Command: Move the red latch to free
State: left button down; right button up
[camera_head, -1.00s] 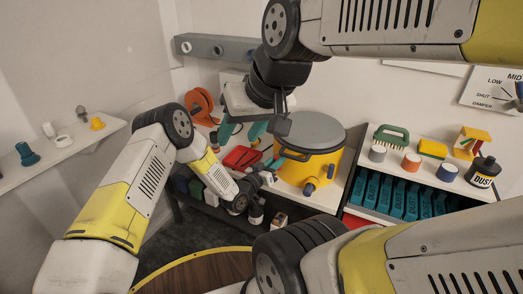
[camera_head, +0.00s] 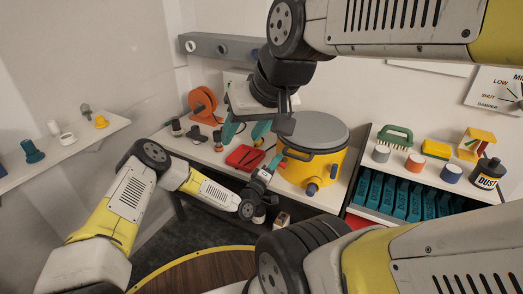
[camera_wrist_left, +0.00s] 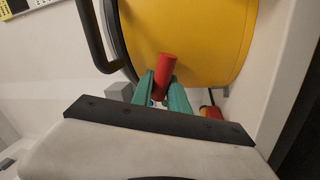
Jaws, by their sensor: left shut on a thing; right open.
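The red latch (camera_wrist_left: 167,67) shows in the left wrist view as a short red cylinder in front of the yellow drum (camera_wrist_left: 205,35). My left gripper (camera_wrist_left: 161,86) is shut on it, with one teal finger on each side. In the head view my left gripper (camera_head: 271,164) is at the left side of the yellow drum (camera_head: 328,168), which has a grey lid; the latch is mostly hidden there. My right gripper (camera_head: 244,131) is open and empty, its teal fingers apart above the bench, left of the drum.
A red tray (camera_head: 244,158) lies on the bench left of the drum. An orange reel (camera_head: 203,102) stands behind. At right, a shelf unit (camera_head: 371,160) holds teal boxes, with jars and a brush on top. A dark handle (camera_wrist_left: 93,35) is close by in the wrist view.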

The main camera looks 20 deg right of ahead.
pick_arm(q)
jog(key=shift+s+f+n+t+y, duration=0.1)
jog(key=shift+f+n+t+y, duration=0.15)
jog(key=shift+n, duration=0.9)
jog(key=shift+f+n+t+y, duration=0.15)
jog(key=shift+f+n, duration=0.05)
jog(key=shift+n, duration=0.95)
jog(key=shift+f, duration=0.1)
jog(key=c, duration=1.3)
grip_release()
jog(key=v, duration=0.7)
jog(key=shift+s+a, duration=0.3)
jog(key=shift+w, duration=0.1)
